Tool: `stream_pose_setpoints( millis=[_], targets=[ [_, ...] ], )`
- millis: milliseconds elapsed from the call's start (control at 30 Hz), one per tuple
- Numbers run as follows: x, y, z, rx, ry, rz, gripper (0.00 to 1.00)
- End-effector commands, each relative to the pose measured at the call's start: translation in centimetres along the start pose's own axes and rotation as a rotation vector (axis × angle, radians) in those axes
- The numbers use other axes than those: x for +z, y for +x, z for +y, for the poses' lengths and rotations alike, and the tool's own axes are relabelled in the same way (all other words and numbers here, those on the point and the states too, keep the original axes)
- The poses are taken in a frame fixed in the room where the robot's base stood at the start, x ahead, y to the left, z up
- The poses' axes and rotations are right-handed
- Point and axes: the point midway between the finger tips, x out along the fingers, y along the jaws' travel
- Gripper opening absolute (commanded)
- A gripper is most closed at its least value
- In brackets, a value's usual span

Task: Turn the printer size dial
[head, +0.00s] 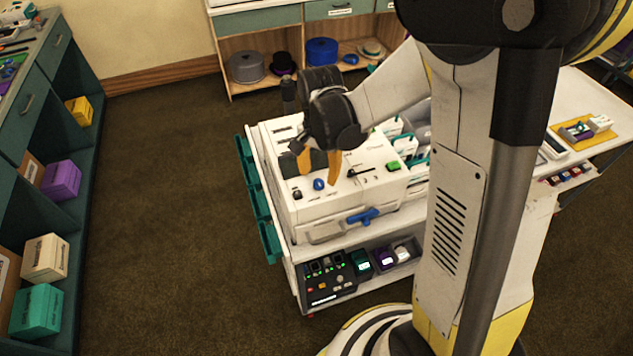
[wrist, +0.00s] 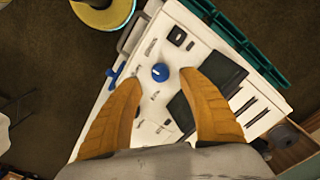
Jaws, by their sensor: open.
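The white printer (head: 330,215) stands on a cart, with slots, switches and buttons on its top panel. The round blue dial (head: 318,184), which I take for the size dial, sits near the front left of the panel. In the wrist view the dial (wrist: 160,72) shows a pale mark and appears between the tips of my orange fingers. My gripper (head: 318,169) is open and empty, pointing down over the panel. It appears above the dial and apart from it; the exact height is hard to tell. The wrist view also shows both fingers (wrist: 161,80) spread wide.
A black switch (head: 297,194), a black lever (head: 360,172) and a green button (head: 393,167) are near the dial. A blue handle (head: 363,216) is on the printer's front. Teal bins (head: 268,240) line the cart's left side. Open floor (head: 170,200) lies left.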

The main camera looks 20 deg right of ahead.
Motion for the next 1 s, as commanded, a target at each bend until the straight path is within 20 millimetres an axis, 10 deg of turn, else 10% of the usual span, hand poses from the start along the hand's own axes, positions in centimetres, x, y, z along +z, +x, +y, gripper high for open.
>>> stream_pose_setpoints(
  millis=[567, 767, 1000],
  targets=[
    [0.0, 3.7, 0.0, 0.000, -0.001, 0.000, 0.48],
    [0.0, 3.7, 0.0, 0.000, -0.001, 0.000, 0.00],
    [0.0, 3.7, 0.0, 0.000, -0.010, 0.000, 0.00]
  ],
)
